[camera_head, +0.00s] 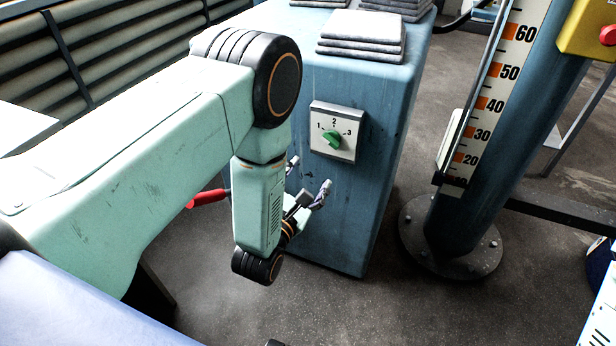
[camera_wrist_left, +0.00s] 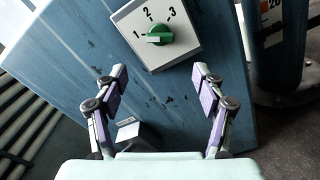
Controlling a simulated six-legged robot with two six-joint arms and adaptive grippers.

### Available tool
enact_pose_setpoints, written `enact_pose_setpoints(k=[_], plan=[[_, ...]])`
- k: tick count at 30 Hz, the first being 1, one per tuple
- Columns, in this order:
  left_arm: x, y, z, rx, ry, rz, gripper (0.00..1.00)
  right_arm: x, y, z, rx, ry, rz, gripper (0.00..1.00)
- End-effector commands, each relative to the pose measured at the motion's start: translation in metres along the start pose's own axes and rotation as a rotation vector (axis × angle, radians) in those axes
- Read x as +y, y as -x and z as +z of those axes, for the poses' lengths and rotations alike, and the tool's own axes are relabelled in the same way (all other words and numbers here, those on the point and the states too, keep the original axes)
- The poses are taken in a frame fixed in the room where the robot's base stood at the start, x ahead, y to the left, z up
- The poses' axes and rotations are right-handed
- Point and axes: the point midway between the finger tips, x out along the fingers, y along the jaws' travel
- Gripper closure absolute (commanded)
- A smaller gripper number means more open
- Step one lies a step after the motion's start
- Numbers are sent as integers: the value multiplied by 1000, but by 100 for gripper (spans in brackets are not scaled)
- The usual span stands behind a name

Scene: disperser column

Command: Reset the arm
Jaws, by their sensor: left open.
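My left arm comes in from the left in the head view and bends down in front of a blue cabinet (camera_head: 365,200). My left gripper (camera_head: 308,175) is open and empty, with its fingers spread below the switch plate. In the wrist view the gripper (camera_wrist_left: 158,85) also shows open, with the cabinet face behind the fingers. A green rotary knob (camera_head: 332,139) sits on a pale plate marked 1, 2, 3. The knob (camera_wrist_left: 160,35) is above and apart from the fingertips in the wrist view. My right gripper is not in view.
A red handle (camera_head: 208,198) sticks out left of the cabinet, partly hidden by my arm. Folded grey cloths (camera_head: 362,35) lie on the cabinet top. A blue column (camera_head: 500,130) with a number scale stands at right on a bolted round base. Floor between is clear.

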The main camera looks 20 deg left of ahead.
Motion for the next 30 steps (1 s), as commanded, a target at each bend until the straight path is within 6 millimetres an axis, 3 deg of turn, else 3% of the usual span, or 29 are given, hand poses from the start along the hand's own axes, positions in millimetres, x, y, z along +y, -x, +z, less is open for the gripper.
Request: enact_pose_setpoints(k=[11,20,26,30], plan=[[-1,0,-1,4,-68,-3,30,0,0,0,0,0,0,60],[-22,15,-40,150,-638,-165,30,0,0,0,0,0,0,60],[-39,48,-78,236,-1048,-395,30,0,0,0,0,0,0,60],[-49,81,-103,253,-1316,-602,30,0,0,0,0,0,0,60]])
